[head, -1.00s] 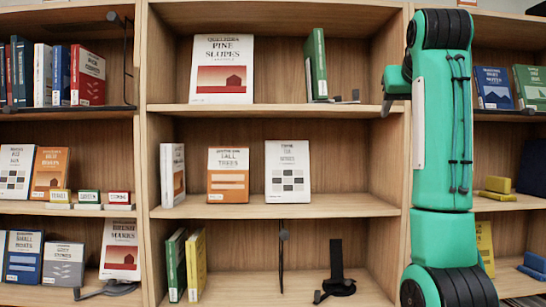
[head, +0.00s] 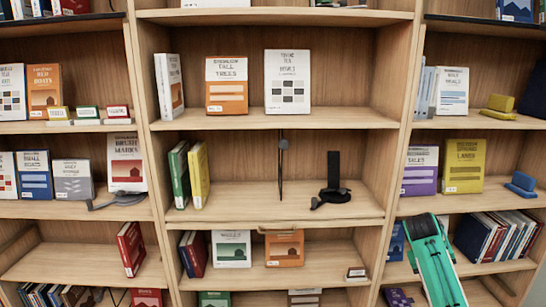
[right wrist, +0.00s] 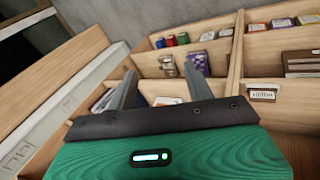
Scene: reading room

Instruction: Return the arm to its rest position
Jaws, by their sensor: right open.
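My right arm (head: 436,262) shows green at the bottom right of the head view, low in front of the right bookcase bay. Its gripper is not visible there. In the right wrist view my right gripper (right wrist: 162,86) is open, with its two grey fingers apart and nothing between them. Shelf compartments lie beyond the fingertips. My left gripper is in neither view.
Wooden shelves fill the head view. Right of the centre bay stand a purple book (head: 420,171) and a yellow book (head: 463,166). A row of books (head: 497,236) lies close beside my arm. A black bookend (head: 334,180) stands on the middle shelf.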

